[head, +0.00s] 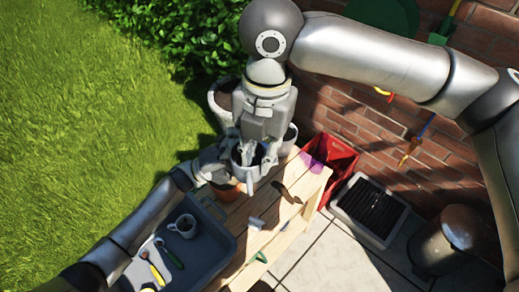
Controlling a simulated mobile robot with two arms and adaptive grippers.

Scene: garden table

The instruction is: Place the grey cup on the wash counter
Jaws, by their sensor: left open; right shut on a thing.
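A grey cup (246,176) is upright among the fingers of my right gripper (250,160), which reaches down from above and is shut on it. The cup is over the wooden table (295,190), close to a terracotta pot (226,192); I cannot tell whether it touches the table. My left gripper (208,166) is open, just left of the held cup and partly overlapped by the other arm. A second, pale grey cup (183,227) stands on a blue-grey tray (222,238) at lower left. I cannot tell which surface is the wash counter.
Pale pots (222,98) stand behind the grippers. Small tools, including a brown one (288,193), lie on the table. Brushes (154,268) lie in the tray. A red crate (336,160) and a dark grate (370,208) are at right by the brick wall.

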